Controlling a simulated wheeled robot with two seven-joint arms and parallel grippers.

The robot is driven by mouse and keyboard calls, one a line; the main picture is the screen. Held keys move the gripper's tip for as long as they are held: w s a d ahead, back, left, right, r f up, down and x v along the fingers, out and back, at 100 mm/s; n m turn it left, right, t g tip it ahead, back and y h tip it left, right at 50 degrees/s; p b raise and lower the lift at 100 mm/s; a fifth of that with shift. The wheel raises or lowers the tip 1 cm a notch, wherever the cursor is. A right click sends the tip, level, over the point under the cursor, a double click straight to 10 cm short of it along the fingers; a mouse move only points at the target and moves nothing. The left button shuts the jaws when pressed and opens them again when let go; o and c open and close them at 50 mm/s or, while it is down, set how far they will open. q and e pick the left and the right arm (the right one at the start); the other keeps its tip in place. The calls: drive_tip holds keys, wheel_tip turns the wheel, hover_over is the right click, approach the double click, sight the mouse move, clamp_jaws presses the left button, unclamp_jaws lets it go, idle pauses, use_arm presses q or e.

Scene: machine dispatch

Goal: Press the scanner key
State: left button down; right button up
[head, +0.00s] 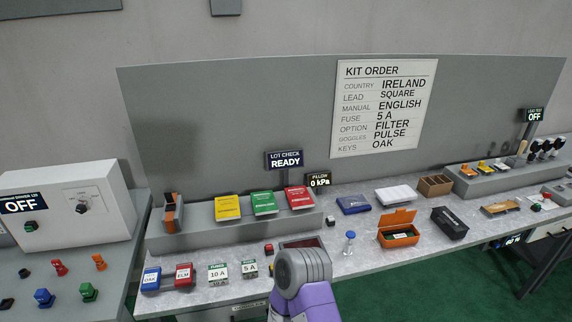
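A dark red scanner-like window (309,241) lies on the grey bench, partly covered by my arm. A small red key on a dark base (268,248) sits just left of it, and I take it for the scanner key. The lot check display (285,160) behind reads READY. One of my arms, a grey rounded link with a purple section, rises from the bottom centre, close to the right of the key. No gripper fingers show in the head view, so neither gripper can be seen open or shut.
Blue (151,279) and red (184,275) boxes and two fuse cards stand left of the key. A blue-capped bottle (349,243), an open orange case (397,219) and a black box (449,223) stand to the right. A raised shelf (182,237) with coloured booklets runs behind.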

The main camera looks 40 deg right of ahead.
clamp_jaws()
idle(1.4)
